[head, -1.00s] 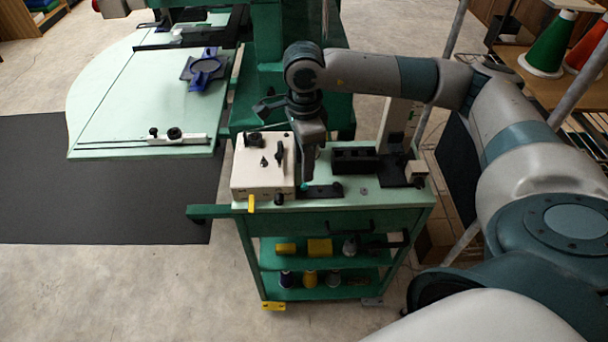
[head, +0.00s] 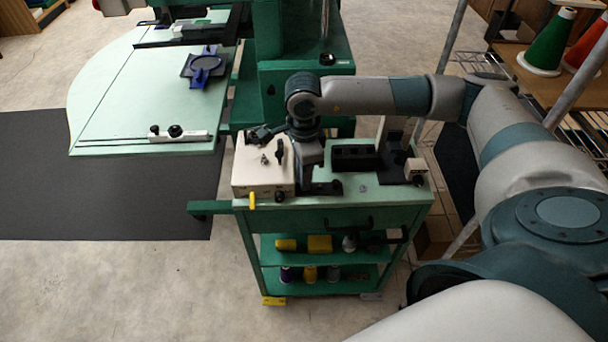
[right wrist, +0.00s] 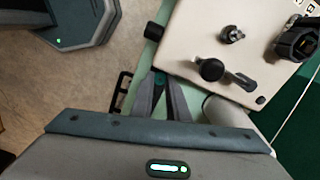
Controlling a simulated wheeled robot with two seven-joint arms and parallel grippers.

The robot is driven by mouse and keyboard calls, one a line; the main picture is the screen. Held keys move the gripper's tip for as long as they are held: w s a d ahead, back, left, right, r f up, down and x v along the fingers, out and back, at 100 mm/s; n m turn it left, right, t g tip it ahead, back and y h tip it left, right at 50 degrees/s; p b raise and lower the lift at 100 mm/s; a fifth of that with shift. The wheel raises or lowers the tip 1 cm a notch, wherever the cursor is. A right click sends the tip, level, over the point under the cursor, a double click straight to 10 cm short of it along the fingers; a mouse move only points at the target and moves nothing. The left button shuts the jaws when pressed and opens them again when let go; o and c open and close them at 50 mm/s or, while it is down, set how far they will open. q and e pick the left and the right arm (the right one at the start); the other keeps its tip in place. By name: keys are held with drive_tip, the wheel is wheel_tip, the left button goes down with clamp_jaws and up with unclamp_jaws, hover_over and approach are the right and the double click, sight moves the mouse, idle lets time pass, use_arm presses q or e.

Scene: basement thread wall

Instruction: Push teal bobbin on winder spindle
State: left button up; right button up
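The winder (head: 262,178) is a cream box at the left end of the green cart top. Its metal spindle (head: 264,160) stands bare on the top face; it also shows in the right wrist view (right wrist: 232,34). My right gripper (head: 304,188) points down just right of the box. In the right wrist view, the fingertips of my right gripper (right wrist: 160,82) come together on a small teal piece, the teal bobbin (right wrist: 160,77), beside the box and apart from the spindle. The bobbin is mostly hidden by the fingers. My left gripper is out of view.
A black lever (right wrist: 215,70) stands between gripper and spindle, with a black knob (right wrist: 298,40) beyond. A black block (head: 354,158) sits right of the gripper on the cart. A pale table (head: 120,110) with a blue hoop (head: 205,68) lies left; cones stand at the right.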

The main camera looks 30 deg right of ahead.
drive_tip(key=shift+r+p, duration=0.5)
drive_tip(key=shift+r, duration=1.25)
clamp_jaws()
drive_tip(key=shift+r, duration=0.1)
